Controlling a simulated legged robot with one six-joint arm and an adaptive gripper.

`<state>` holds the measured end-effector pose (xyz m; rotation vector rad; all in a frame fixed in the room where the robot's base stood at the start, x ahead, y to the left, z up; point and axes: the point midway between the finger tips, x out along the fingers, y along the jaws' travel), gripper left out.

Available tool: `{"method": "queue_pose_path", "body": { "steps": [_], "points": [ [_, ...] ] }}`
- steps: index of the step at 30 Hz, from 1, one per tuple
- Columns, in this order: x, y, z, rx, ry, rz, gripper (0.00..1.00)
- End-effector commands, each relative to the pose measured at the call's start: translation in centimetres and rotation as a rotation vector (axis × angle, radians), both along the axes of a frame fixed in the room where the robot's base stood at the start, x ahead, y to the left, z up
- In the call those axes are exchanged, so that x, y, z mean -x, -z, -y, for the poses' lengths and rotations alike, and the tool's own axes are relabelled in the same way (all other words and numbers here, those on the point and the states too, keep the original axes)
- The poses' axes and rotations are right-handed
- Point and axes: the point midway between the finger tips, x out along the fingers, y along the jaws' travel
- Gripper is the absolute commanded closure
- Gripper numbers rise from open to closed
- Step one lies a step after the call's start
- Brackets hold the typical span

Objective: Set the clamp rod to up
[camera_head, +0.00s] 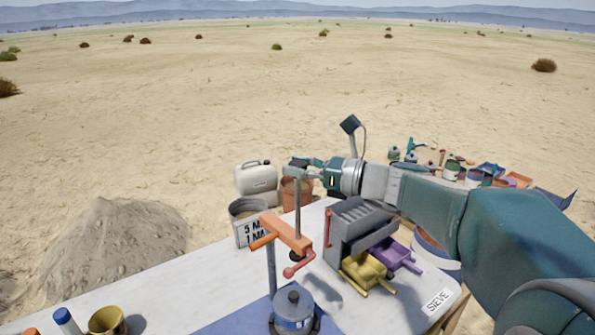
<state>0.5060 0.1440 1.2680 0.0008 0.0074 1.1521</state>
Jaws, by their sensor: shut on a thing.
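The clamp has an orange crossbar (288,232) on a grey upright post (271,270). Its grey clamp rod (297,208) stands vertical through the bar and reaches well above it. A dark foot at the rod's lower end shows just below the bar, clear of the lidded grey pot (293,312) beneath. My gripper (297,168) comes in from the right and is shut on the clamp rod at its top end. The fingertips are small in view and the exact contact is hard to see.
A grey sieve box (358,228) with red handle and yellow and purple scoops stands right of the clamp. A labelled bucket (248,218), orange bucket (297,192) and white jerrycan (257,178) stand behind. A brass cup (107,321) is front left. The left tabletop is mostly clear.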

Motion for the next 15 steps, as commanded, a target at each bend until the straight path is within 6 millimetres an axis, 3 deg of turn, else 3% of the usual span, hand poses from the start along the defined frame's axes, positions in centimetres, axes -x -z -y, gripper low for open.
{"method": "queue_pose_path", "body": {
  "steps": [1,3,15],
  "points": [
    [0.0,-0.63,-0.02,-0.007,0.001,0.011,0.45],
    [0.01,-0.58,-0.02,-0.007,0.001,0.011,0.18],
    [0.06,-0.3,0.1,-0.004,0.0,0.006,0.18]
  ]
}}
